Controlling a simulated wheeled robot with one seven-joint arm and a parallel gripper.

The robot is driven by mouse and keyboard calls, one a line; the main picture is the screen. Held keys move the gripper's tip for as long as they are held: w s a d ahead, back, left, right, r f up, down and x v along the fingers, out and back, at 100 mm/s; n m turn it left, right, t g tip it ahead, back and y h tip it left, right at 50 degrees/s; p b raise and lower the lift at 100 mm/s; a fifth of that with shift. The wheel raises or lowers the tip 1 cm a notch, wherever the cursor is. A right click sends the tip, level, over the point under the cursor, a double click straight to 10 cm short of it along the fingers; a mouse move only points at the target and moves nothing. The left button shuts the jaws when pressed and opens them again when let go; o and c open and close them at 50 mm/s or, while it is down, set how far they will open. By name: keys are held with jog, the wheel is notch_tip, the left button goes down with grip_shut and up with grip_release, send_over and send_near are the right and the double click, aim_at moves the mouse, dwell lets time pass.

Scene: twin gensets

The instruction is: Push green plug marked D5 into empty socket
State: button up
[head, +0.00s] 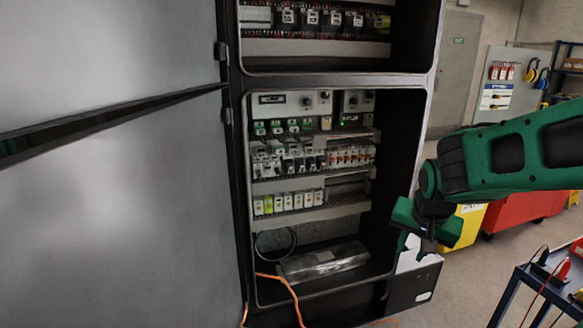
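Several green plugs or modules (292,127) sit in the upper row inside the open cabinet (233,120). Their markings are too small to read, so I cannot tell which, if any, is D5. I cannot make out an empty socket for certain. My gripper (428,248) hangs at the right, in front of the cabinet's lower right edge and apart from the rows of modules. Its fingertips are small and dark, and I cannot tell whether they are open or hold anything.
The cabinet door (110,190) stands at the left. Rows of breakers (290,165) and pale modules (290,203) fill the rails. An orange cable (290,288) hangs from the cabinet bottom. A blue cart (530,280) with leads stands at the lower right.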

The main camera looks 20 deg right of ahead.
jog(key=w+a+r+m+t, duration=0.2)
jog(key=w+t, duration=0.1)
jog(key=w, duration=0.7)
jog(key=m+t+y, duration=0.4)
jog(key=m+t, duration=0.1)
jog(key=t, duration=0.6)
send_near(281, 152)
jog(key=shift+w+a, duration=0.15)
jog(key=shift+w, duration=2.1)
jog(key=shift+w+a, duration=0.2)
jog(key=shift+w, duration=2.1)
jog(key=shift+r, duration=0.1)
jog(key=shift+c, duration=0.3)
grip_shut()
